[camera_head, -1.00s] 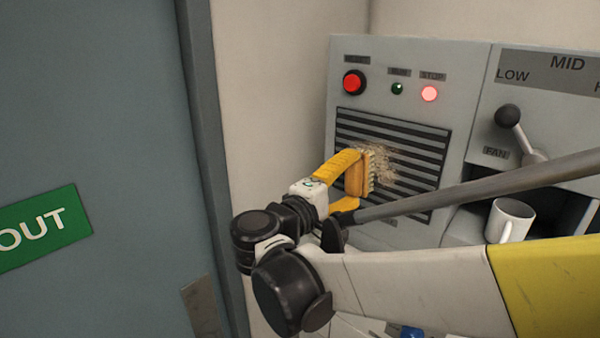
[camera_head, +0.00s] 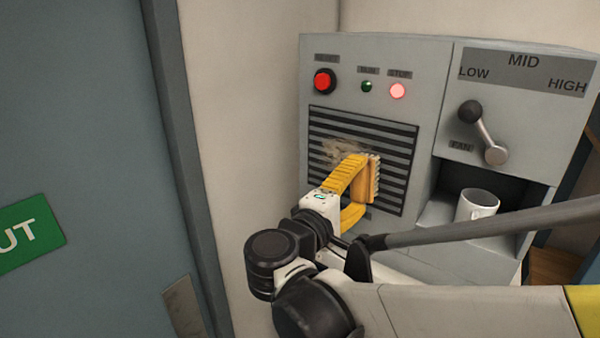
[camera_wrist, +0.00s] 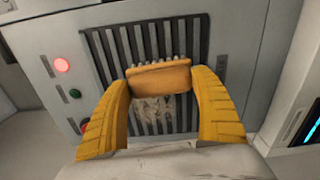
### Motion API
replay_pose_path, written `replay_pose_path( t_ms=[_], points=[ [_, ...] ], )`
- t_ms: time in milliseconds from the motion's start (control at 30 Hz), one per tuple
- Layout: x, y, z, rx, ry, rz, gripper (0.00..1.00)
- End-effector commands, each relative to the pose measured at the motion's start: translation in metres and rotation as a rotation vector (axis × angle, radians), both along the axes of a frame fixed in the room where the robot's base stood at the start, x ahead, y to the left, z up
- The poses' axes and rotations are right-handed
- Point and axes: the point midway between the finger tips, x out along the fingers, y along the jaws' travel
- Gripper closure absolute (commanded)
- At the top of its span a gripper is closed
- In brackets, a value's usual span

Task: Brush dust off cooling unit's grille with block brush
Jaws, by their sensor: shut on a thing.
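The cooling unit's grille (camera_head: 400,143) is a dark slatted panel on the grey unit's front. A tan patch of dust (camera_head: 342,152) lies on its slats at the upper left of my gripper. My gripper (camera_head: 366,184), with yellow fingers, is shut on the block brush (camera_head: 374,176). The brush has an orange-brown block and pale bristles turned toward the grille. In the wrist view the brush (camera_wrist: 159,77) sits between the two fingers in front of the grille (camera_wrist: 190,30), and the dust (camera_wrist: 152,110) shows just below it. I cannot tell whether the bristles touch the slats.
Above the grille are a red button (camera_head: 324,81), a dark green lamp (camera_head: 367,86) and a lit red lamp (camera_head: 398,90). A fan lever (camera_head: 484,133) is at the right. A white mug (camera_head: 477,206) stands in the recess below it. A grey-blue door (camera_head: 80,120) is at the left.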

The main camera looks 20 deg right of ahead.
Motion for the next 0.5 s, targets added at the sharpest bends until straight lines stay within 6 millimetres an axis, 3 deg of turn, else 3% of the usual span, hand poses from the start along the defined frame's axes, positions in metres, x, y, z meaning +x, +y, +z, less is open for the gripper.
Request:
replay_pose_path(
  t_ms=[233,500],
  points=[
    [-0.001,0.001,0.016,-0.001,-0.001,-0.002,0.49],
    [0.010,0.010,0.013,-0.001,-0.001,0.000,0.49]
  ],
)
